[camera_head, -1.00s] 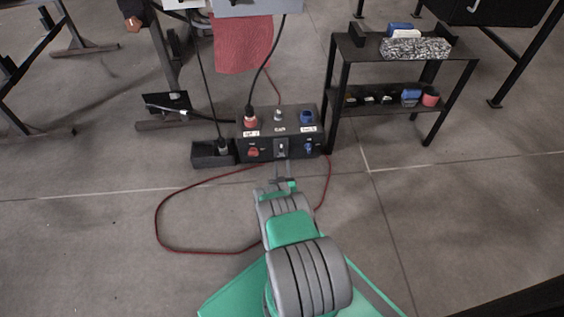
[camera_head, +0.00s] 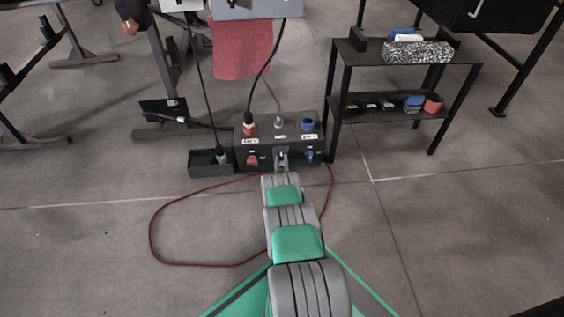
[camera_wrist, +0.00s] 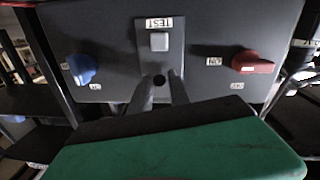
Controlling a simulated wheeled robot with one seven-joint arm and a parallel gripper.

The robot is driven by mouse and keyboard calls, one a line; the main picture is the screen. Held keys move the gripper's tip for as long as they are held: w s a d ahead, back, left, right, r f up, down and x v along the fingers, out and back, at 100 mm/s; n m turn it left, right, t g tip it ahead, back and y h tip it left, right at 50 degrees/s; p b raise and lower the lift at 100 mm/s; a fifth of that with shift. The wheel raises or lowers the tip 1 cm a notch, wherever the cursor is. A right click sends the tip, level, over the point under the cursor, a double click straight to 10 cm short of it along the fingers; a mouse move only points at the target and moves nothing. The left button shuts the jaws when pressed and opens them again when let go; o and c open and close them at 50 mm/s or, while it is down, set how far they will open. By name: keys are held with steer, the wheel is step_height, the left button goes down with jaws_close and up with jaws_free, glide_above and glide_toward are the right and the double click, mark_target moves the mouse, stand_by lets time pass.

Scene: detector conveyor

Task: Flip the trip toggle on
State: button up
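A dark control box (camera_head: 241,157) stands on the floor at the middle. Its front has a red knob (camera_head: 252,159), a central plate (camera_head: 281,154) and a blue knob (camera_head: 309,155). The wrist view shows this front upside down, with the blue knob (camera_wrist: 83,68) left, the red knob (camera_wrist: 252,63) right, and a plate marked TEST with a square grey button (camera_wrist: 159,41). A small round black spot (camera_wrist: 158,80) lies between my fingertips; I cannot tell whether it is the toggle's end. My gripper (camera_wrist: 161,77) is slightly open in front of the plate, apparently holding nothing.
Red (camera_head: 249,128) and blue (camera_head: 307,125) connectors and a grey one (camera_head: 279,122) sit on the box's top. A black shelf (camera_head: 388,120) stands close on the right, a small dark bin (camera_head: 206,170) on the left. A red cable (camera_head: 152,228) loops on the floor.

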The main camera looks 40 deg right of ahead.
jaws_close()
